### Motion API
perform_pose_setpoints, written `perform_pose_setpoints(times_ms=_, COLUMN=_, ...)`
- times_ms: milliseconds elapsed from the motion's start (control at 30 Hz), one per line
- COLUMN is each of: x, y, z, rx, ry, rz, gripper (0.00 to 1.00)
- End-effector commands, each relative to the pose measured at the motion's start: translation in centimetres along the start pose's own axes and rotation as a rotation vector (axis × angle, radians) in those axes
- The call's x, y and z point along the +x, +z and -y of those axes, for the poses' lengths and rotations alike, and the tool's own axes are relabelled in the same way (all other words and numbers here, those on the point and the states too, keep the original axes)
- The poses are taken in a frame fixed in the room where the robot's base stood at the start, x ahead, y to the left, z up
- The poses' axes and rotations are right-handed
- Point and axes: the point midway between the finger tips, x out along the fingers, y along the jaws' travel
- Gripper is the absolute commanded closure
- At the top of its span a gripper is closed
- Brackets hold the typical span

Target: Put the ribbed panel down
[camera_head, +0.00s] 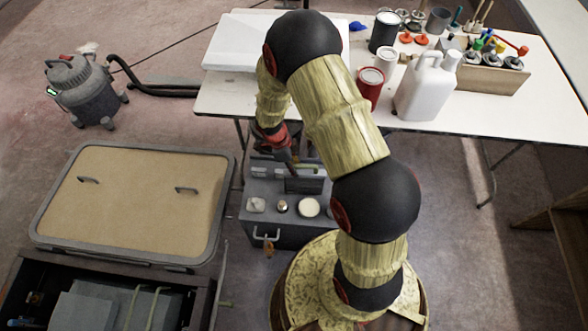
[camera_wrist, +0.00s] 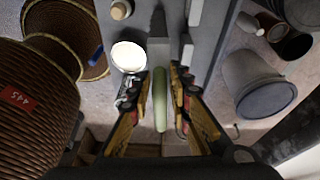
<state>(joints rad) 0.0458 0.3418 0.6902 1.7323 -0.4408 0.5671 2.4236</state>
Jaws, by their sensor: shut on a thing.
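My gripper (camera_head: 284,158) hangs at the end of the bent arm, over the back of a grey box by the table. In the wrist view my gripper (camera_wrist: 161,92) is closed on a narrow, pale green piece (camera_wrist: 160,103) standing lengthwise between the fingers.
The grey box (camera_head: 285,234) carries a cream disc (camera_head: 309,207) and small fittings on top. The white table (camera_head: 470,118) behind holds a white jug (camera_head: 427,88), cans and a tool rack (camera_head: 492,78). A tan hatch (camera_head: 135,203) lies left. A vacuum (camera_head: 82,92) stands on open floor.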

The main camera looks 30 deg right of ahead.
Motion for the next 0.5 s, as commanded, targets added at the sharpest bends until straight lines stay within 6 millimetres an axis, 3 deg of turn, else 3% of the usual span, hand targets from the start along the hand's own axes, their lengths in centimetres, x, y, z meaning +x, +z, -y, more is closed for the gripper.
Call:
perform_pose_setpoints(times_ms=367, x=0.40, y=0.17, z=0.10, rx=0.001, ry=-0.002, rz=0.001, gripper=1.00)
perform_pose_setpoints(times_ms=400, x=0.44, y=0.17, z=0.08, rx=0.001, ry=-0.002, rz=0.001, gripper=0.80)
perform_pose_setpoints(times_ms=500, x=0.35, y=0.14, z=0.06, rx=0.000, ry=-0.001, rz=0.001, gripper=0.74)
